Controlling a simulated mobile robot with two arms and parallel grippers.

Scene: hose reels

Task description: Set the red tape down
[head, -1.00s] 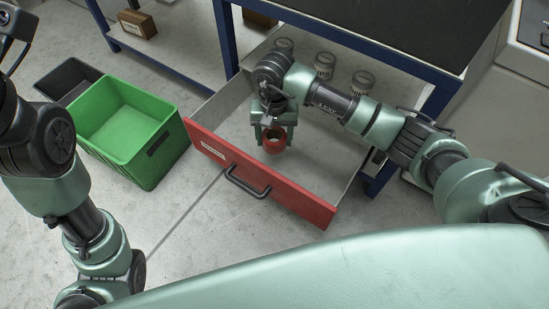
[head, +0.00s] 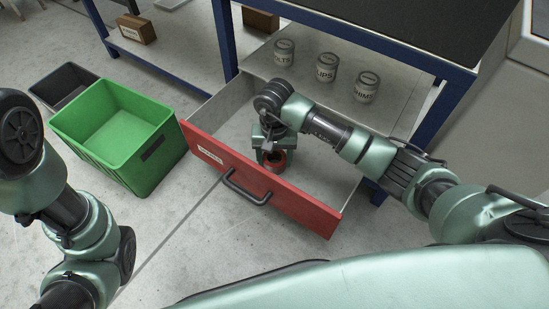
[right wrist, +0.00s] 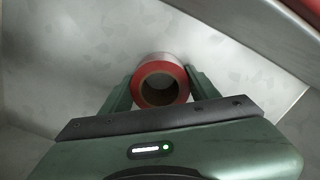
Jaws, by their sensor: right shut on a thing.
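The red tape (head: 274,161) is a roll with a dark hollow core, and it also shows in the right wrist view (right wrist: 160,68). My right gripper (head: 273,154) is shut on it, with one finger on each side of the roll in the right wrist view (right wrist: 160,88). Gripper and tape are inside the open drawer with the red front (head: 210,158), close behind that front. I cannot tell whether the tape touches the drawer floor. My left arm shows at the left edge, but its gripper is out of the picture.
A green crate (head: 150,165) and a dark crate (head: 45,92) stand on the floor to the left. The blue-framed bench (head: 224,40) rises behind. A brown box (head: 137,30) sits on a low shelf.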

